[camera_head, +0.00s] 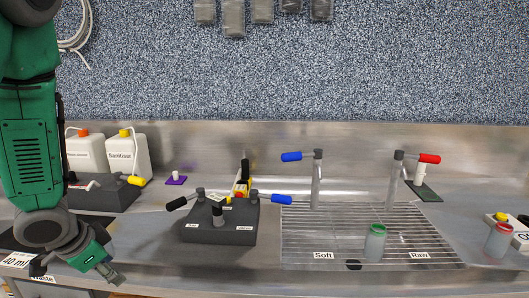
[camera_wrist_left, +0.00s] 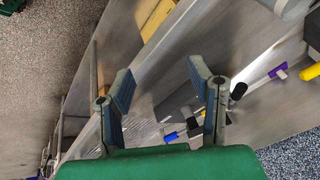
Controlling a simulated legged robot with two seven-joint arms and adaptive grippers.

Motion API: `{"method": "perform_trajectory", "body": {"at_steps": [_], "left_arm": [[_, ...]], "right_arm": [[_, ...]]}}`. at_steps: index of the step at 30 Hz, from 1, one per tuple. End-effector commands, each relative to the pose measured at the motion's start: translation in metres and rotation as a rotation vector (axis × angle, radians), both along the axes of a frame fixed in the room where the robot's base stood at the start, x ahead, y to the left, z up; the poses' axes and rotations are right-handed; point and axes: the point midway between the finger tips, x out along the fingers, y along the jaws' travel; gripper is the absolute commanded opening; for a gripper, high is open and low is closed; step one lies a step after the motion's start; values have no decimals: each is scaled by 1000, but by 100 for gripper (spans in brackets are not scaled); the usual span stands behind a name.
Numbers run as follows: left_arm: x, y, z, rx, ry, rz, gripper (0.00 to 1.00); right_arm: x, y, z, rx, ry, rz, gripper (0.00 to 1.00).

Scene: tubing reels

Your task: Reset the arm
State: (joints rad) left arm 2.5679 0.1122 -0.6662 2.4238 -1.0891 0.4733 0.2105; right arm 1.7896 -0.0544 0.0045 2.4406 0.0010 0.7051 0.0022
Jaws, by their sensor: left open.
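My left gripper (camera_head: 112,272) hangs at the lower left of the head view, at the end of my green left arm, over the front edge of the steel counter (camera_head: 200,268). In the left wrist view, my left gripper (camera_wrist_left: 160,84) has its two blue-grey fingers spread apart, with nothing between them. It holds nothing. My right gripper is in neither view.
A dark block with black and blue handles (camera_head: 215,222) stands right of my gripper. Two white jugs (camera_head: 124,152) stand behind. A wire rack (camera_head: 340,240) carries a green-lidded jar (camera_head: 375,243); a red-lidded jar (camera_head: 499,240) stands farther right. Blue-handled (camera_head: 291,157) and red-handled (camera_head: 429,159) taps rise there.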

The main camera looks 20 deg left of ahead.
Motion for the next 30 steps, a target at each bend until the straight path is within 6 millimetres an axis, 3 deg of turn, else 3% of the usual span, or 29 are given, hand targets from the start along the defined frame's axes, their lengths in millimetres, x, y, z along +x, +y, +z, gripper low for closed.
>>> {"method": "perform_trajectory", "body": {"at_steps": [8, 13, 18, 21, 25, 30], "left_arm": [[0, -42, -85, -53, 49, 33, 47], [-12, -86, -166, -97, 111, 75, 47], [-55, -146, -270, -138, 210, 157, 47], [-86, -174, -315, -149, 264, 207, 47], [-119, -196, -351, -151, 317, 257, 47], [-136, -207, -365, -149, 346, 286, 47]], "right_arm": [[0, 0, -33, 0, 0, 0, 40], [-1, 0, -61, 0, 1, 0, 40], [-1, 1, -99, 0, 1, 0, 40], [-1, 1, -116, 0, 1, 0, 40], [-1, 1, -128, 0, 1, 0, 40], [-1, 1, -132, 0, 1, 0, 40]]}}
